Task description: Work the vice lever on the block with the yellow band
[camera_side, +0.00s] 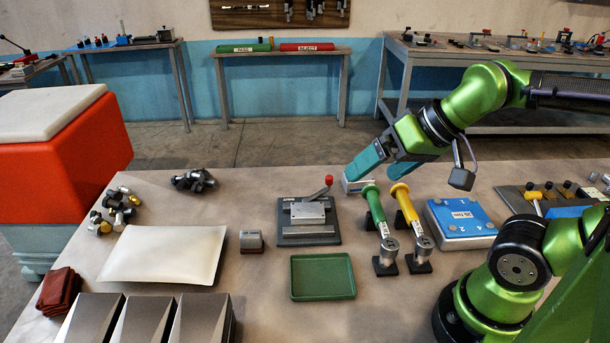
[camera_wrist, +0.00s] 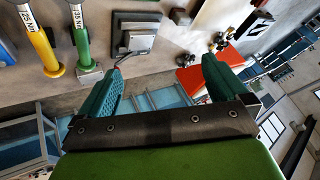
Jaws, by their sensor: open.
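The vice (camera_side: 309,221) is a dark base plate with light metal jaw parts, near the middle of the table. Its lever ends in a red knob (camera_side: 328,180) and slants up to the right. In the wrist view the vice (camera_wrist: 136,36) is at the top, left of centre, with the knob just below it. My gripper (camera_side: 370,178) is open and empty, above the table to the right of the knob and apart from it. Its teal fingers (camera_wrist: 162,65) are spread in the wrist view. I cannot make out a yellow band on any block.
A green-handled tool (camera_side: 375,210) and a yellow-handled tool (camera_side: 407,208) stand right of the vice. A green tray (camera_side: 322,277) lies in front. A small grey and red block (camera_side: 251,241) and a white pad (camera_side: 163,256) are left. A blue-topped box (camera_side: 460,217) stands right.

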